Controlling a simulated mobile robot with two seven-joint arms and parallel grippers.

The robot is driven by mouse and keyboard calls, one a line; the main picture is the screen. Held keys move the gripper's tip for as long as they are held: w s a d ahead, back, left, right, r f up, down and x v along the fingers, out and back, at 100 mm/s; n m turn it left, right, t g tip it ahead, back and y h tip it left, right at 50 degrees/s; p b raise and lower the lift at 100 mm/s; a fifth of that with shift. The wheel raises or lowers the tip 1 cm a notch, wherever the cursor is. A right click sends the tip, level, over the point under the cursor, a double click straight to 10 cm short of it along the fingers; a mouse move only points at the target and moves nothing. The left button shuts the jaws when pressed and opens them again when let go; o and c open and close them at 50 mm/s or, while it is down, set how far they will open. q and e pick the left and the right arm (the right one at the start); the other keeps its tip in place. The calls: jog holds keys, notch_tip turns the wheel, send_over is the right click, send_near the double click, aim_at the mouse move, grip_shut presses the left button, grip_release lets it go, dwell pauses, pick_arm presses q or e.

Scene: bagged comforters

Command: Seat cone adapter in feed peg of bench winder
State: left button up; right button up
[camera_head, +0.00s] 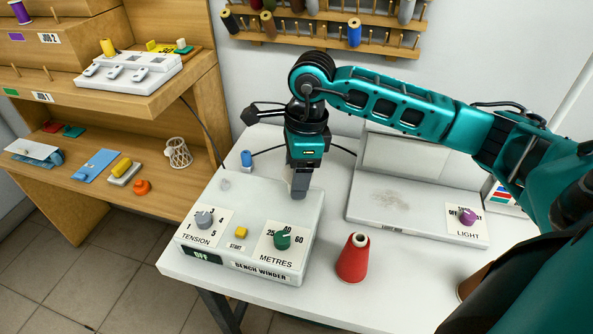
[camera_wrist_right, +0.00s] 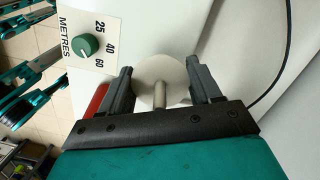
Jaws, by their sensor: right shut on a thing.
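My right gripper (camera_head: 299,190) points down over the back right corner of the white bench winder (camera_head: 262,212). In the right wrist view, the gripper (camera_wrist_right: 160,88) is shut on a pale round piece with a short stem, which I take to be the cone adapter (camera_wrist_right: 150,72). The piece sits between the two dark fingers. In the head view the fingers hide it. I cannot make out the feed peg, nor whether the adapter touches the winder. The winder's green METRES knob (camera_head: 282,238) shows in front of the gripper. My left gripper is not in view.
A red cone (camera_head: 353,258) stands on the white table (camera_head: 320,300) right of the winder. A blue spool (camera_head: 247,158) stands behind the winder. A grey light box (camera_head: 405,205) lies to the right. Wooden shelves (camera_head: 150,102) stand at the left.

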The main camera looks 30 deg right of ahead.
jog(key=shift+f+b, duration=1.1)
jog(key=shift+f, duration=0.2)
dwell(0.4)
jog(key=o, duration=1.2)
jog(key=shift+o, duration=0.2)
jog(key=shift+r, duration=0.1)
jog(key=shift+s+d+r+p, duration=0.15)
jog(key=shift+r+p, duration=1)
jog(key=shift+r, duration=0.6)
jog(key=shift+w+d+r+p, duration=0.1)
jog(key=shift+d+r+p, duration=0.05)
jog(key=shift+r+p, duration=1.3)
jog(key=shift+r+b, duration=0.25)
jog(key=shift+b, duration=0.05)
notch_tip(320, 180, up, 13)
jog(key=d, duration=0.1)
jog(key=shift+s+d+p, duration=0.2)
jog(key=shift+s+p, duration=0.15)
jog(key=shift+s, duration=0.05)
jog(key=shift+f, duration=0.15)
